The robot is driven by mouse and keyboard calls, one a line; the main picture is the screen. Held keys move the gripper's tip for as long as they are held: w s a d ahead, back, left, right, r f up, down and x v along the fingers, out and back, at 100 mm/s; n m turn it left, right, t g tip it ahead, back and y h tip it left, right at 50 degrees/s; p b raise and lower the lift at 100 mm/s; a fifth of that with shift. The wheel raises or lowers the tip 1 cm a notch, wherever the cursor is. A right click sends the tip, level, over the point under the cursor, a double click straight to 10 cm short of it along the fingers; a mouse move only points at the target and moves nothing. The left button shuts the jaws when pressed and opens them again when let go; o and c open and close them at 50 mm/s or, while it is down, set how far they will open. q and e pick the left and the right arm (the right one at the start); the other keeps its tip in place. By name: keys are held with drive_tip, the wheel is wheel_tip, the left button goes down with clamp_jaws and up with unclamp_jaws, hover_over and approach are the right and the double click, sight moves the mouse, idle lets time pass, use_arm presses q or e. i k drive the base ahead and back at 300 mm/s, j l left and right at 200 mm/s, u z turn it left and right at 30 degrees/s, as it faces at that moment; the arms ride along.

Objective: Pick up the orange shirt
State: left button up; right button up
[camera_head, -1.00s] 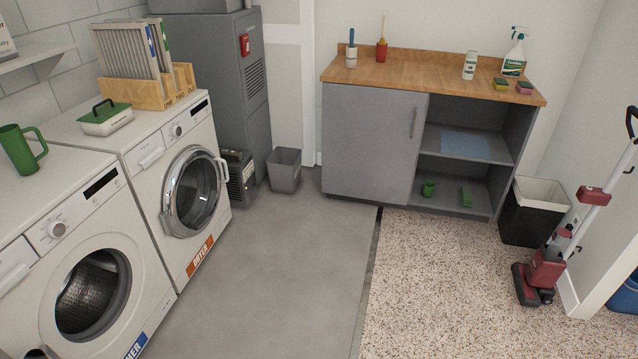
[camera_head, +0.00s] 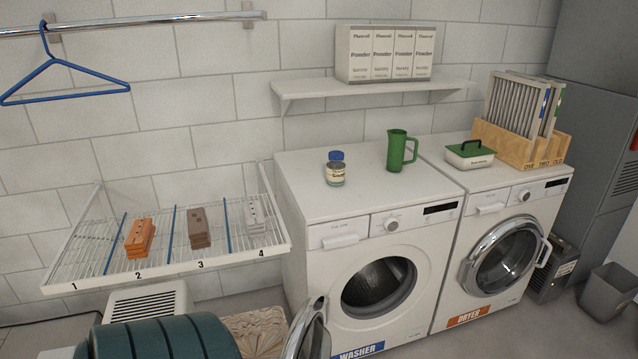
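A folded orange stack (camera_head: 139,238), which looks like the orange shirt, lies on the white wire rack (camera_head: 75,284) on the left wall. It is in section 2, between two blue dividers. A brown folded stack (camera_head: 200,229) lies in section 3 and a pale grey one (camera_head: 254,214) in section 4. Section 1 looks empty. Neither of my grippers is in view.
A dark green ribbed object (camera_head: 165,340) stands in front of the rack at the bottom. The washer (camera_head: 350,235) is right of the rack, its round door (camera_head: 309,330) swung open towards the rack. The dryer (camera_head: 480,292) stands beyond it. A blue hanger (camera_head: 65,82) hangs above.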

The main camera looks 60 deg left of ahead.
sight(138, 245)
drive_tip(key=k+j+u, duration=0.1)
drive_tip(key=j, duration=0.5)
drive_tip(key=k+j+u, duration=0.15)
drive_tip(key=j, duration=0.45)
drive_tip(key=k+j+u, duration=0.1)
drive_tip(key=j, duration=0.55)
drive_tip(key=k+j+u, duration=0.1)
drive_tip(key=j, duration=0.55)
drive_tip(key=k+u, duration=0.1)
drive_tip(key=u, duration=1.4)
